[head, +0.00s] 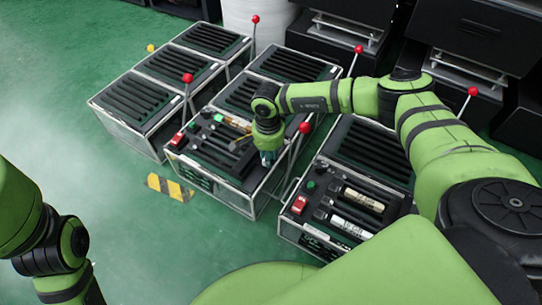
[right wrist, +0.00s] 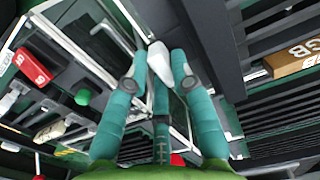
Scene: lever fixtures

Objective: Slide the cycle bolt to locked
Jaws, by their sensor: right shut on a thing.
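My right gripper (head: 268,157) reaches down to the front right corner of the middle dark console (head: 225,187). In the right wrist view, its two teal fingers (right wrist: 158,66) are closed around a small pale handle (right wrist: 159,58). I take this to be the cycle bolt, but no label on it is readable, and the fingers and arm hide its mount. In the head view the gripper covers the handle. The console top also has a red switch (head: 177,139) and a green button (head: 192,126). My left gripper is out of view; only part of that arm shows.
A lever with a red ball (head: 306,128) stands close right of my right gripper. Another console (head: 285,222) with labelled levers stands to the right, and another (head: 135,110) behind left. A yellow-black floor marking (head: 170,187) lies in front; green floor at left is clear.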

